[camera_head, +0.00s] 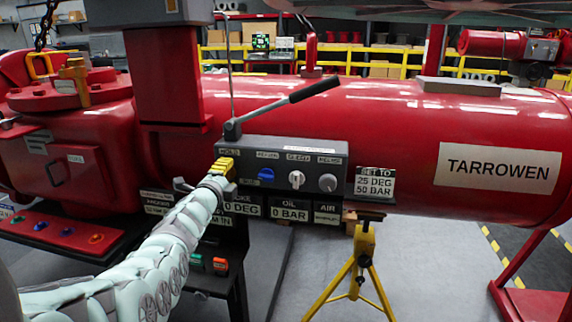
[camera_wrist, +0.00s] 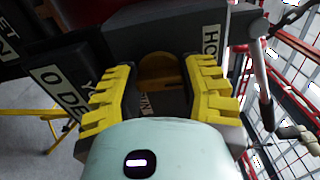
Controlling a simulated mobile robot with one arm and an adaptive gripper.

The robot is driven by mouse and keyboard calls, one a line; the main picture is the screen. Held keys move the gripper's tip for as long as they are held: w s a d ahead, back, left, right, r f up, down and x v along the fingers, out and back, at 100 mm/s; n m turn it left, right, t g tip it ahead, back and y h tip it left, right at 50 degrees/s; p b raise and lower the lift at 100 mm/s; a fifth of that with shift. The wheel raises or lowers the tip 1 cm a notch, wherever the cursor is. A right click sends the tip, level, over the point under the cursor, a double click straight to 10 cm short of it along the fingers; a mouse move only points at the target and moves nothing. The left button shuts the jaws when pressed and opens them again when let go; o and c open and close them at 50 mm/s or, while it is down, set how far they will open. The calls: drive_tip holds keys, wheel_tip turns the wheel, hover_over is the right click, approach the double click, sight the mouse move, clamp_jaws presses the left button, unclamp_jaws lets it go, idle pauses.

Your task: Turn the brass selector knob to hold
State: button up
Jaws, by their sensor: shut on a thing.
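The brass selector knob (camera_wrist: 158,70) shows in the wrist view between the yellow toothed fingers of my gripper (camera_wrist: 160,92). The fingers are shut on it, one on each side. In the head view my gripper (camera_head: 223,168) is at the left end of the dark grey control panel (camera_head: 248,150) and hides the knob. A label reading HOLD (camera_head: 229,153) sits just above the fingers, and part of it (camera_wrist: 211,40) also shows in the wrist view. I cannot tell exactly where the knob points.
A blue knob (camera_head: 266,175), a silver knob (camera_head: 296,179) and a grey knob (camera_head: 327,183) sit to the right on the panel. A long lever (camera_head: 290,106) rises above it. Readout plates (camera_head: 290,210) hang below. A yellow stand (camera_head: 362,260) stands under the red cylinder (camera_head: 400,130).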

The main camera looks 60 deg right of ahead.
drive_tip(key=shift+f, duration=0.15)
drive_tip(key=o, duration=1.2)
drive_tip(key=shift+r, duration=0.25)
